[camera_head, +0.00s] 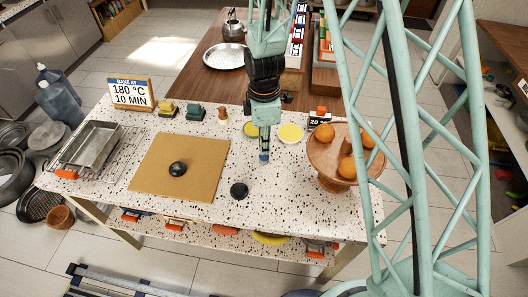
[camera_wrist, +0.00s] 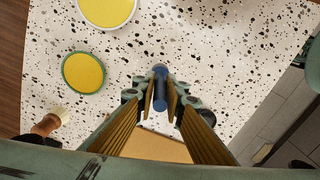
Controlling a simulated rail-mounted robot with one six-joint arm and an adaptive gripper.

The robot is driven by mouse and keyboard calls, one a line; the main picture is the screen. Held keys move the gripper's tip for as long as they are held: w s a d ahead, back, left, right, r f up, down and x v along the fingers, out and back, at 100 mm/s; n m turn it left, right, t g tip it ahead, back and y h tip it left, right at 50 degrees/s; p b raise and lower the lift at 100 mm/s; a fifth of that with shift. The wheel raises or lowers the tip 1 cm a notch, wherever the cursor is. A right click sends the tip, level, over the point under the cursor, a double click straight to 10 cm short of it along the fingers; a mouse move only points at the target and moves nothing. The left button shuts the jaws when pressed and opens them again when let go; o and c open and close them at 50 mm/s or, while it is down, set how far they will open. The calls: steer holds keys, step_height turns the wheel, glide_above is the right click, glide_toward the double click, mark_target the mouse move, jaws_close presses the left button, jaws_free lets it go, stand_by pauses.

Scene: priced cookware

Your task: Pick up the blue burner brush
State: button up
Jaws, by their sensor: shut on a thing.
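The blue burner brush (camera_wrist: 160,88) is a small, dark blue, upright-looking piece between the fingertips in the wrist view. My gripper (camera_wrist: 160,102) is shut on it, with one finger on each side. In the head view my gripper (camera_head: 264,148) points down over the speckled counter, right of the tan board, and the blue end of the brush (camera_head: 264,157) shows below the fingers. Most of the brush is hidden by the fingers, and I cannot tell whether it touches the counter.
Two yellow discs (camera_head: 290,133) (camera_head: 251,130) lie just behind my gripper. A wooden stand (camera_head: 323,158) with several oranges is close on the right. A black knob (camera_head: 239,190) lies in front, and another (camera_head: 178,168) sits on the tan board (camera_head: 150,183). A wooden-handled brush (camera_head: 222,114) stands behind left.

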steer(key=shift+r, duration=0.15)
steer(key=shift+r, duration=1.55)
steer(key=s+r+b, duration=0.1)
steer(key=s, duration=1.5)
steer(key=shift+r+b, duration=0.3)
steer(key=shift+b, duration=0.1)
